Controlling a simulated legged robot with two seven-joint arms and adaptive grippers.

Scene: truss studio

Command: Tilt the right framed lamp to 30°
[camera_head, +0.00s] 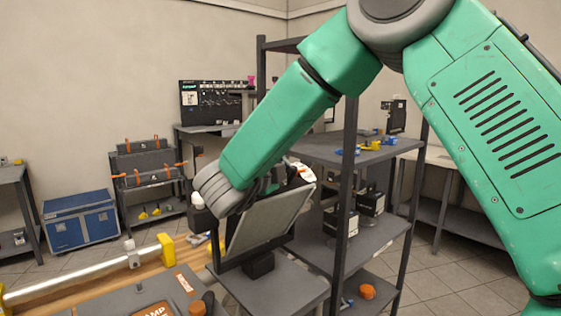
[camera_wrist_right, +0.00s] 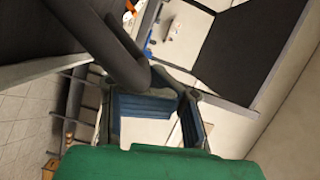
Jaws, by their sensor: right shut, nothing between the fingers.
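A tilted flat grey panel in a dark frame, which looks like the framed lamp (camera_head: 265,224), stands on a small black foot (camera_head: 258,265) on a grey shelf top in the head view. It leans, but I cannot read its angle. My right arm reaches down from the right to its upper edge; the wrist hides the top left corner and most of the gripper. My left gripper is not in view.
A dark shelf rack (camera_head: 348,190) with black boxes stands close behind the panel. A wooden bench with a silver tube (camera_head: 85,281) and a grey case (camera_head: 150,295) is at front left. A blue chest (camera_head: 80,220) stands at the far left.

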